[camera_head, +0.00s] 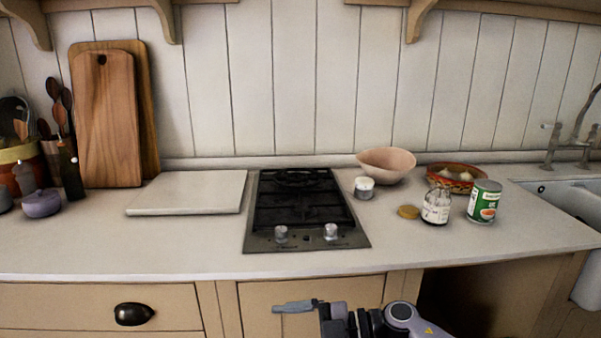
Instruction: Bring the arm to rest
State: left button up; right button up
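One of my arms shows at the bottom middle, below the front edge of the counter. Its links lie to the right and its gripper (292,307) points left; I take it to be my right one. The fingers overlap from this angle, so I cannot tell whether they are open or shut. No object shows at the fingers. The gripper is in front of the cabinet front and apart from everything on the counter (190,245). My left gripper is not in view.
The counter holds a hob (300,212), a white board (188,193), a pink bowl (386,165), a patterned bowl (440,181), a jar (436,208), a green can (484,203) and a lid (408,212). A drawer handle (133,314) juts out at lower left. The front left counter is clear.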

jog(key=s+d+f+m+t+h+p, duration=0.1)
jog(key=s+d+f+m+t+h, duration=0.9)
jog(key=s+d+f+m+h, duration=0.4)
jog(key=s+d+f+m, duration=0.4)
jog(key=s+d+m, duration=0.2)
jog(key=d+m, duration=0.2)
jog(key=shift+f, duration=0.3)
